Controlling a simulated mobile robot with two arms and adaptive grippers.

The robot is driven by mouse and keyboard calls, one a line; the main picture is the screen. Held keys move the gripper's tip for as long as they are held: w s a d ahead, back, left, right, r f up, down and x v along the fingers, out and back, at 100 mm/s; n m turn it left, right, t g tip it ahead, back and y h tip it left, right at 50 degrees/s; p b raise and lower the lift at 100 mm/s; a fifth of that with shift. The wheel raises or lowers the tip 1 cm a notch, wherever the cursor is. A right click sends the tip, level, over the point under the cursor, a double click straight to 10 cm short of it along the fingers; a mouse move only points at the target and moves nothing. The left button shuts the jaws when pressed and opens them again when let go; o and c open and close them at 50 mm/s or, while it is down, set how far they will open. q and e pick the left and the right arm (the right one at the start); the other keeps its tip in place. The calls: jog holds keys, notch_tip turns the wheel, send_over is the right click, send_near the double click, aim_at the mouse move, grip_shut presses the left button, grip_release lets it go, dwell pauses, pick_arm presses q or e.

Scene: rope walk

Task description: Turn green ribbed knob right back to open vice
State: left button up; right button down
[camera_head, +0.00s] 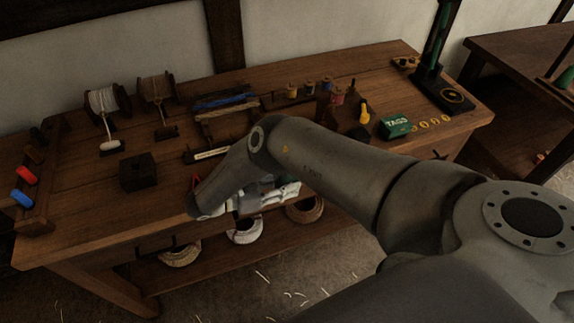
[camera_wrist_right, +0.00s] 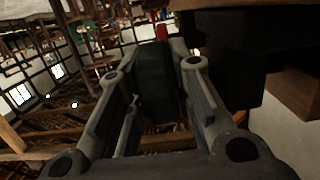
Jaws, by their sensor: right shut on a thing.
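In the right wrist view, the dark green knob (camera_wrist_right: 154,88) sits between the two grey fingers of my right gripper (camera_wrist_right: 158,62). The gripper is shut on it, with a finger along each side. The ribs are too dark to make out. A dark block-like body (camera_wrist_right: 235,50) shows at the upper right of this view, close to the gripper. In the head view, my right arm reaches to the front edge of the workbench and hides most of the knob and vice area. How far the vice jaws are apart cannot be seen. My left gripper is not in view.
On the workbench (camera_head: 85,212) stand a dark block (camera_head: 138,172), spools (camera_head: 102,103), a yellow-handled tool (camera_head: 364,111) and a green TAGS box (camera_head: 396,127). Red and blue handles (camera_head: 23,197) lie at the left end. Rope coils (camera_head: 243,232) sit on the lower shelf.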

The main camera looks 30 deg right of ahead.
jog(key=shift+f, duration=0.1)
dwell(0.5)
jog(key=c, duration=1.6)
grip_release()
jog(key=shift+o, duration=0.2)
jog(key=shift+y, duration=0.4)
